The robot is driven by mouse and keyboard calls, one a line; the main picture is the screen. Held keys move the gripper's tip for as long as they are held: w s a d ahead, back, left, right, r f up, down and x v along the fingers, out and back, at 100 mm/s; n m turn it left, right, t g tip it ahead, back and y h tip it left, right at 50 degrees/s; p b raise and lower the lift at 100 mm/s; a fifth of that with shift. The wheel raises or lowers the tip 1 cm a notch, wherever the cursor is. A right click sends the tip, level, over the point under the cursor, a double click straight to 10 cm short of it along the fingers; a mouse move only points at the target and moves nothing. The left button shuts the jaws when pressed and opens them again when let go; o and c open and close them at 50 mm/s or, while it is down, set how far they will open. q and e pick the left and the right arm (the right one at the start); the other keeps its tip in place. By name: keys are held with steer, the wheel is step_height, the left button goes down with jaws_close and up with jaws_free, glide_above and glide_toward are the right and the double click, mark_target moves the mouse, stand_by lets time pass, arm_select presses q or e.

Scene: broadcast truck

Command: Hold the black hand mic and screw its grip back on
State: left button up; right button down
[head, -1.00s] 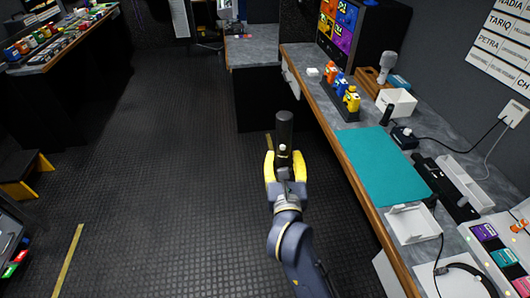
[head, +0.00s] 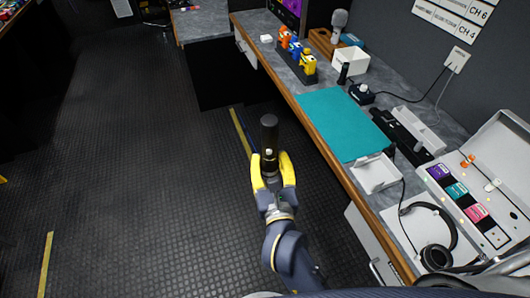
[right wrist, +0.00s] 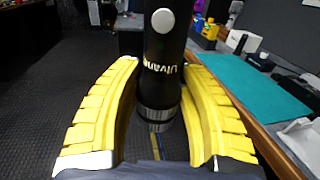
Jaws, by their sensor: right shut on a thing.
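My right gripper (head: 271,168) is shut on the black hand mic (head: 269,131), holding it upright over the floor, left of the counter. In the right wrist view the mic (right wrist: 163,60) is a black cylinder with a round silver button, pale lettering and a silver ringed lower end between the yellow fingers (right wrist: 160,115). Its top is cut off there. A short black cylinder (head: 343,73) stands on the counter beside the white box; I cannot tell whether it is the mic's grip. My left gripper is not in view.
The counter carries a clear teal mat (head: 340,122), a white open box (head: 351,61), a white tray (head: 376,173), coloured bottle-like items (head: 295,57), a grey microphone (head: 338,22) on a wooden stand and headphones (head: 436,250). The counter's wooden front edge (head: 318,140) is right of my gripper.

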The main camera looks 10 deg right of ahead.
steer(key=w+d+r+m+g+h, duration=0.1)
steer(key=w+d+r+m+h, duration=0.15)
steer(key=w+d, duration=0.55)
steer(key=w+d+r+m+h, duration=0.2)
steer(key=w+d+r+h, duration=0.2)
steer(key=w+d, duration=0.3)
steer(key=w+d+m+g+h, duration=0.25)
steer(key=w+d+h, duration=0.2)
steer(key=d, duration=0.75)
steer(key=shift+m+g+h, duration=0.6)
steer(key=shift+m+g, duration=0.05)
steer(key=shift+m, duration=0.25)
steer(key=shift+w+d+f, duration=0.1)
steer(key=shift+d+f, duration=0.8)
steer(key=shift+f, duration=0.95)
steer(key=shift+w+d+f, duration=0.1)
steer(key=shift+d+f, duration=0.85)
steer(key=shift+f, duration=0.95)
steer(key=shift+w+d+f, duration=0.1)
steer(key=shift+d+f, duration=0.8)
steer(key=shift+f, duration=0.95)
steer(key=shift+f, duration=0.65)
steer(key=c, duration=0.7)
jaws_free()
